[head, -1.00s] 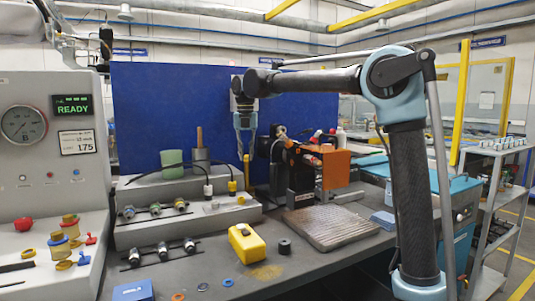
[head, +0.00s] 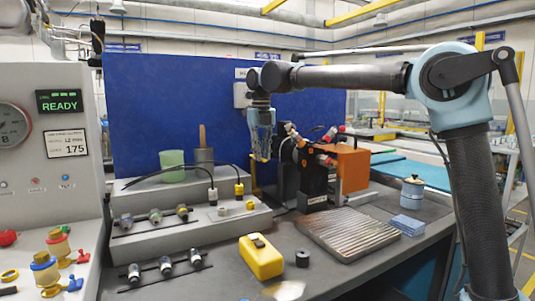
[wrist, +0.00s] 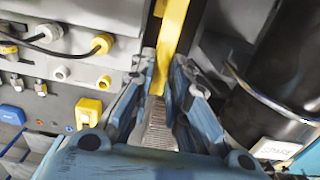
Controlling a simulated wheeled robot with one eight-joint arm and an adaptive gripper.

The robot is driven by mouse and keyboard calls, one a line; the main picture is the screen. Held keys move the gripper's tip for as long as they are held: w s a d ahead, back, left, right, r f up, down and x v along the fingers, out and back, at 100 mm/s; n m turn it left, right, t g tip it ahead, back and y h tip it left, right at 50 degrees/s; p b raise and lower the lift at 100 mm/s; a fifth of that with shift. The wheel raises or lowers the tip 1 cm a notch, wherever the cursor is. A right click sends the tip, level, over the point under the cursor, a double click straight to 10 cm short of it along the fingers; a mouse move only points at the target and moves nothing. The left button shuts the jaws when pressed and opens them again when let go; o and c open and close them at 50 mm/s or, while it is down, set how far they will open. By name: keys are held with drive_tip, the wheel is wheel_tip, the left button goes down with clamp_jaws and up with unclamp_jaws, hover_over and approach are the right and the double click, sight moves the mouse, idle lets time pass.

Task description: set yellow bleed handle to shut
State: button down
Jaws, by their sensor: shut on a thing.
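The yellow bleed handle shows as a long, flat yellow bar (wrist: 172,32) at the top middle of the wrist view. Its lower end runs down between the two blue fingers. My gripper (wrist: 166,75) is shut on this bar, with one finger on each side. In the head view my gripper (head: 262,157) points down in front of the blue panel. A narrow yellow strip (head: 254,182) shows just below and left of it there. The fingers hide part of the handle, and I cannot tell its pivot or its set position.
An orange and black machine (head: 335,172) stands close to the right of my gripper. A grey stepped block (head: 180,225) with connectors and cables is at left. A yellow box (head: 261,258), a black ring (head: 302,258) and a ribbed plate (head: 348,233) lie on the bench in front.

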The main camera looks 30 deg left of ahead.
drive_tip(key=shift+w+d, duration=0.15)
drive_tip(key=shift+w, duration=0.05)
drive_tip(key=c, duration=1.5)
unclamp_jaws()
drive_tip(key=shift+c, duration=0.2)
drive_tip(key=shift+r, duration=0.2)
wheel_tip(320, 180, up, 12)
drive_tip(key=shift+f, duration=0.25)
